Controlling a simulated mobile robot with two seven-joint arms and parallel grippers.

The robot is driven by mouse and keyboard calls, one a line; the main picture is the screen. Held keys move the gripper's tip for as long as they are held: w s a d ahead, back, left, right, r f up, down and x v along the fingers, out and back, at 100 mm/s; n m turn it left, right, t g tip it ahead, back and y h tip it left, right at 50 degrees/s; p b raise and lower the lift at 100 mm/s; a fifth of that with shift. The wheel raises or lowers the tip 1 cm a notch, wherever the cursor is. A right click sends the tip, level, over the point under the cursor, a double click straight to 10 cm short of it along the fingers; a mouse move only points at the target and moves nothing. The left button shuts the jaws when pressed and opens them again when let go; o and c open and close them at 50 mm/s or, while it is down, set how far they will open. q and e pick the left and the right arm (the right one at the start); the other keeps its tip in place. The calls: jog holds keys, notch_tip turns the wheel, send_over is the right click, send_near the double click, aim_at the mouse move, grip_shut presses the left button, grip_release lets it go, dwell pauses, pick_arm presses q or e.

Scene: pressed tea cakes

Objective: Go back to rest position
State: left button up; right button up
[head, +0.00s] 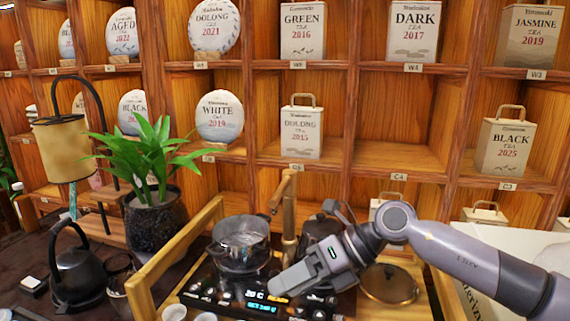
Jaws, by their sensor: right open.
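My right arm comes in from the right edge, and its gripper (301,247) hangs over the tea tray around the bamboo spout. Its two fingers are spread apart, one low over the stove panel and one higher up. I see nothing held between them. The gripper hides part of the stove and of a dark kettle (318,230) behind it. My left gripper is not in view.
A steel pot (240,240) stands on the stove close left of my gripper. The bamboo spout (285,215) rises beside it. A potted plant (155,215) and a black kettle (78,270) stand left. Wooden shelves (350,68) with tea packages fill the back.

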jog(key=s+a+r+m+t+y, duration=0.2)
jog(key=a+r+m+t+y, duration=0.45)
jog(key=m+t+y, duration=0.35)
jog(key=s+d+f+m+t+h, duration=0.1)
jog(key=d+f+m+t+h, duration=0.2)
jog(key=d+f+m+h, duration=0.65)
jog(key=s+d+f+m+t+h, duration=0.15)
jog(key=d+f+m+h, duration=0.35)
jog(key=d+m+h, duration=0.85)
jog(key=s+d+f+m+g+y, duration=0.1)
jog(key=s+d+f+m+g, duration=0.2)
jog(key=s, duration=0.5)
jog(key=s+d+f+m+g, duration=0.1)
jog(key=s+f+m+g, duration=0.25)
jog(key=s+f, duration=0.3)
jog(key=s+d+f+m+g+y, duration=0.1)
jog(key=s+f+m+g, duration=0.25)
jog(key=s, duration=0.45)
jog(key=w+a+f+n+t+y, duration=0.1)
jog(key=w+a+f+t+y, duration=0.1)
jog(key=w+f+t, duration=0.4)
jog(key=shift+w+a+f+p, duration=0.35)
jog(key=shift+f+p, duration=0.05)
jog(key=shift+f, duration=0.95)
